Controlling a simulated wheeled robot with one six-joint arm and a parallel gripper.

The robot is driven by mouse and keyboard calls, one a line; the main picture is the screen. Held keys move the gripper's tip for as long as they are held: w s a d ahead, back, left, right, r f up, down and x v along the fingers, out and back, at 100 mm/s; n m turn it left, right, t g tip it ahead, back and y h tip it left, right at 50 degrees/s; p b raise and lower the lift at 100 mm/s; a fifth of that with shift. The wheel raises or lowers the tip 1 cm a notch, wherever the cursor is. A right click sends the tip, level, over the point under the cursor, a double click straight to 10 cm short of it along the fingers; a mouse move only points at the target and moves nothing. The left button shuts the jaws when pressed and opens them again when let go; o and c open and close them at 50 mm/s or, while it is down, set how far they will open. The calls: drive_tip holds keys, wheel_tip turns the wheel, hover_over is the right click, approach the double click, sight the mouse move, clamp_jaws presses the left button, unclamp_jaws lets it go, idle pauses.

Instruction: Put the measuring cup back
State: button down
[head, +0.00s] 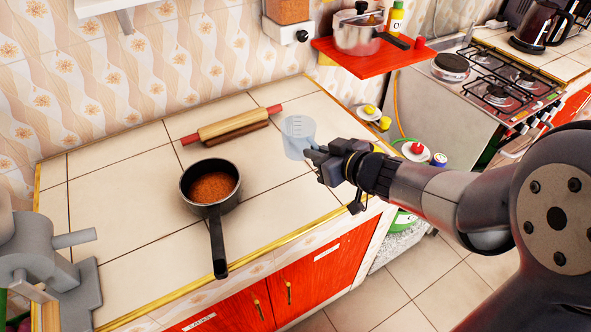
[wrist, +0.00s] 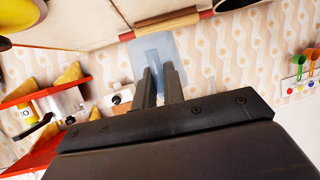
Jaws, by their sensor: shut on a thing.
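The measuring cup (head: 298,136) is a clear, bluish see-through cup with markings on its side. It appears at the tip of my gripper (head: 318,160), above or at the right part of the tiled counter (head: 115,225); I cannot tell whether it touches the tiles. In the wrist view my gripper (wrist: 160,82) has its two fingers close together on the measuring cup (wrist: 149,52), at the top centre. The fingers hide part of the cup.
A saucepan (head: 212,186) with brown contents stands on the counter, its handle toward the front edge. A rolling pin (head: 230,125) lies behind it. A grey grinder (head: 45,255) is at the left. A red shelf (head: 362,62) holds a pot (head: 356,34).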

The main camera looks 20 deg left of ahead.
wheel_tip(320, 180, down, 9)
drive_tip(key=b, duration=0.3)
drive_tip(key=shift+d+f, duration=0.1)
drive_tip(key=shift+f, duration=0.15)
drive_tip(key=c, duration=1.5)
unclamp_jaws()
drive_tip(key=shift+s+d+r, duration=0.1)
drive_tip(key=shift+r, duration=0.2)
drive_tip(key=p+v, duration=0.2)
drive_tip(key=v, duration=0.9)
drive_tip(key=shift+s+d, duration=0.15)
drive_tip(key=shift+d, duration=0.25)
